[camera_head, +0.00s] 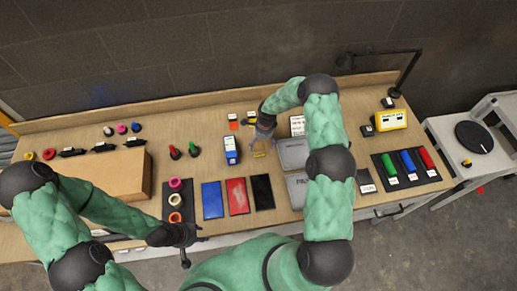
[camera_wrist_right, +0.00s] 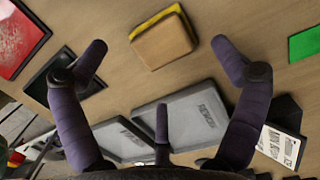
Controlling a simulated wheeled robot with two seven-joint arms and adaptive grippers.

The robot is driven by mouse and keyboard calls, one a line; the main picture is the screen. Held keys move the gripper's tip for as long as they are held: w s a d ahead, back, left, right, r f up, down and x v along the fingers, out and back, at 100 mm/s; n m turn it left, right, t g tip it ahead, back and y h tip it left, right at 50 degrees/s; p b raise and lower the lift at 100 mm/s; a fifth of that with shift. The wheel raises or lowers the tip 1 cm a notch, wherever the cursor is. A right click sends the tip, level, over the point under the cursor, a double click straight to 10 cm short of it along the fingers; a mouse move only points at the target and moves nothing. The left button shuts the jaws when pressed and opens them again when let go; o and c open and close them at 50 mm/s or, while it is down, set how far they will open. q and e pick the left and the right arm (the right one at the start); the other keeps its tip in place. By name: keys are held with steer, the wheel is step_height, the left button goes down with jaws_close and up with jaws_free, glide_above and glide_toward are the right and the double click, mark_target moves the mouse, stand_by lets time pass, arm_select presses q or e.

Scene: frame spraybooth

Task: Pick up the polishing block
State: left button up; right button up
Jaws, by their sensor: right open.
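A tan block with a yellow layer along one edge (camera_wrist_right: 163,42), which looks like the polishing block, lies on the wooden bench in the right wrist view. In the head view it is small and partly hidden by my right gripper (camera_head: 262,132). In the right wrist view my right gripper (camera_wrist_right: 162,62) is open and empty, with its dark purple fingers spread wide. The block lies ahead of the fingertips, roughly centred between them and apart from them. My left gripper (camera_head: 188,242) hangs near the bench's front edge, its fingers apart and nothing seen in it.
Two grey flat cases (camera_head: 293,153) lie right of the block. Blue (camera_head: 212,199), red (camera_head: 237,196) and black (camera_head: 262,192) panels lie in front. A blue-and-white container (camera_head: 231,150) stands to the left. A lamp (camera_head: 395,92) stands at the back right.

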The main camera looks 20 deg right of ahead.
mark_target(259, 147)
steer(key=shift+w+a+f+p, duration=0.15)
steer(key=shift+f+p, duration=0.05)
steer(key=shift+f, duration=0.65)
steer(key=shift+w+a+f+p, duration=0.1)
steer(key=shift+f+p, duration=0.1)
steer(key=shift+f, duration=0.6)
steer(key=shift+w+a+f+p, duration=0.15)
steer(key=shift+f+p, duration=0.05)
steer(key=shift+f, duration=0.65)
steer(key=c, duration=1.3)
